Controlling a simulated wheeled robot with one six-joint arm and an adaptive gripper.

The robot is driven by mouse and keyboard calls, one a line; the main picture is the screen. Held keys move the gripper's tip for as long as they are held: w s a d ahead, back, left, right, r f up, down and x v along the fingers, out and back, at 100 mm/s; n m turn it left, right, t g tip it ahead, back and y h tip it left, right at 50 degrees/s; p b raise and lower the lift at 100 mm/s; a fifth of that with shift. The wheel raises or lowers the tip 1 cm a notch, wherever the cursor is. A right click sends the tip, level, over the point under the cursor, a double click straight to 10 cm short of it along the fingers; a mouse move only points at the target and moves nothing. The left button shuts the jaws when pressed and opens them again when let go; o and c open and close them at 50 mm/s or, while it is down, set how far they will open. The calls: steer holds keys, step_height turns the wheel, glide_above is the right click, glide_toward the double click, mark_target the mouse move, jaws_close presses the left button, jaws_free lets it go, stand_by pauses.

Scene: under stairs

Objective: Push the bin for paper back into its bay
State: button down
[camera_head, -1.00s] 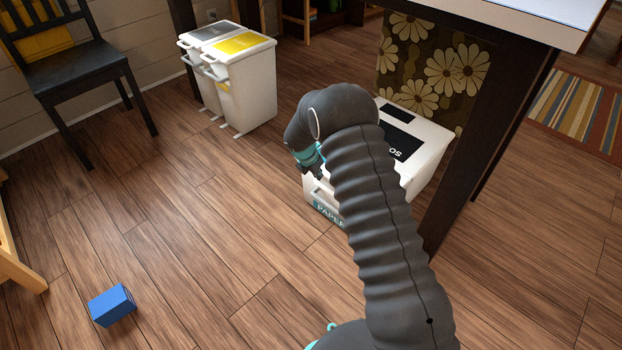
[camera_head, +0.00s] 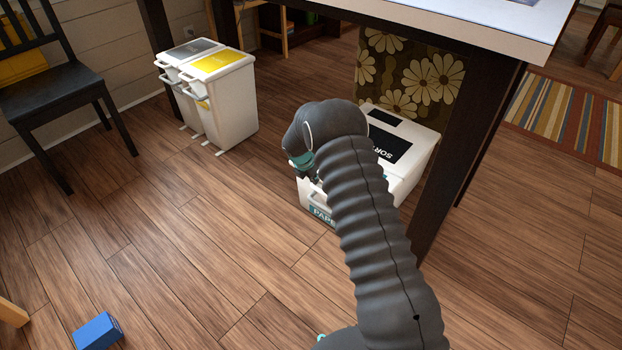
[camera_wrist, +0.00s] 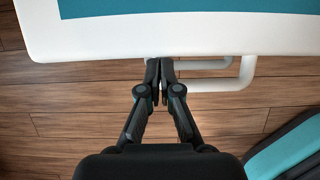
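The paper bin (camera_head: 411,173) is white with a black label on its lid and a teal label reading "PAP..." on its front, partly hidden by my arm. It stands on the floor under the tabletop, beside the dark table leg. In the wrist view, its white rim (camera_wrist: 100,44) and teal panel fill the top, with a white bar handle (camera_wrist: 246,75) to the right. My gripper (camera_wrist: 158,66) has its two fingers together at the bin's edge, left of the handle. Their tips are partly hidden there; I see nothing held. In the head view my arm covers most of the gripper.
Two white bins (camera_head: 233,107), with grey and yellow lid labels, stand to the left. A black chair (camera_head: 52,92) stands at far left. A blue block (camera_head: 97,330) lies on the floor at lower left. The table leg (camera_head: 468,150) is close on the bin's right. The floor left of the bin is clear.

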steer(key=p+v, duration=0.4)
steer(key=v, duration=0.6)
steer(key=s+d+m+g, duration=0.2)
steer(key=s+m+g, duration=0.1)
steer(key=s+m, duration=0.65)
steer(key=s+d+r+m+t+y, duration=0.1)
steer(key=s+d+r+m, duration=0.2)
steer(key=s+r+m, duration=0.3)
steer(key=s+d+r+m+t+y, duration=0.1)
steer(key=s+d+r+m, duration=0.3)
steer(key=s+r, duration=1.2)
steer(key=s+d+r+m+t+y, duration=0.1)
steer(key=s+d+r+m+t, duration=0.2)
steer(key=s+r+m, duration=0.5)
steer(key=s+d+r, duration=0.1)
steer(key=s+r, duration=0.2)
steer(key=s, duration=0.2)
steer(key=shift+s, duration=0.35)
steer(key=shift+d+r, duration=0.1)
